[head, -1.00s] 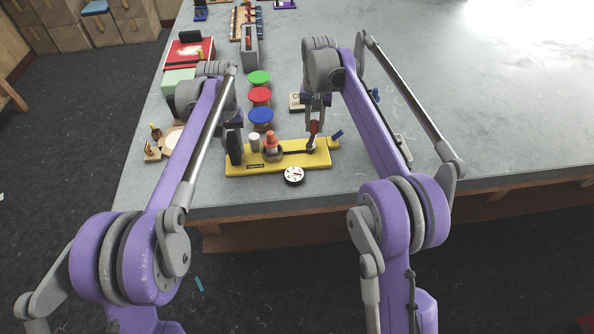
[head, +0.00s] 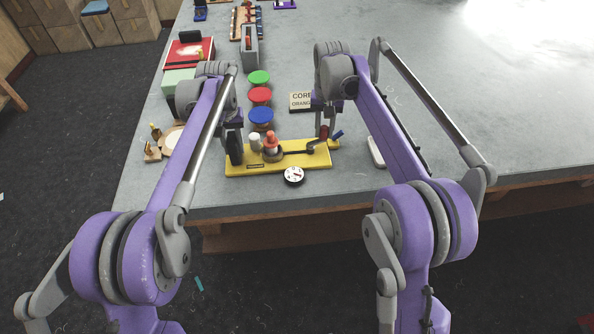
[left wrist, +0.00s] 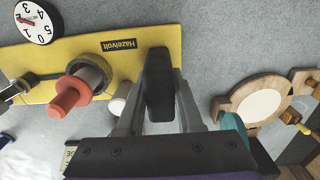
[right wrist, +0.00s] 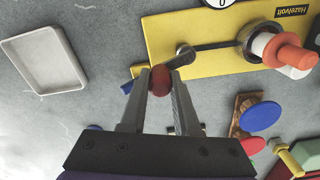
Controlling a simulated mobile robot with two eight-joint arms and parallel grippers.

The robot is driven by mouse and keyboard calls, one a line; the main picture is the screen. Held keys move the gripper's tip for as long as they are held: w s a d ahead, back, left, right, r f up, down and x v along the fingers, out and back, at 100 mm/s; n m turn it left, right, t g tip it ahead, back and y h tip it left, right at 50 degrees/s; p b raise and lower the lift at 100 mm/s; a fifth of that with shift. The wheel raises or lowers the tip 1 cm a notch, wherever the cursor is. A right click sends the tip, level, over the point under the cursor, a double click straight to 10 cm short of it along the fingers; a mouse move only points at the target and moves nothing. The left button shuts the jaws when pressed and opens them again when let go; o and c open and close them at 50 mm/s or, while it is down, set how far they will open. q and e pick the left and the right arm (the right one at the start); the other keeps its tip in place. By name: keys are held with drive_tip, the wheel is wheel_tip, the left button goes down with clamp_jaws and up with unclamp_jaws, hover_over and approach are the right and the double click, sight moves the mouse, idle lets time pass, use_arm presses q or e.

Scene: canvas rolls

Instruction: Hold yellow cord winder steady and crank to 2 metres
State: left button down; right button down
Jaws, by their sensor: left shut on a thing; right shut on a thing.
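The yellow cord winder (head: 235,170) lies near the table's front edge, with a grey spool and an orange-topped post (head: 271,140). Its black crank arm (head: 298,152) points right; it also shows in the right wrist view (right wrist: 215,46). My left gripper (left wrist: 160,95) is shut on the black upright grip (head: 235,147) at the winder's left end. My right gripper (right wrist: 160,88) is shut on the dark red crank knob (right wrist: 160,80), beside the crank arm's outer end. I cannot tell whether knob and arm are joined.
Green, red and blue discs (head: 261,116) stand behind the winder. A sign (head: 301,101) lies behind, and a white tray (right wrist: 42,60) to the right. A wooden item with a pale disc (left wrist: 260,105) is beyond the left end. The table's right side is clear.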

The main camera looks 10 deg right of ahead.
drive_tip(key=shift+s, duration=0.2)
drive_tip(key=c, duration=0.6)
unclamp_jaws()
drive_tip(key=shift+o, duration=0.2)
wheel_tip(320, 180, up, 12)
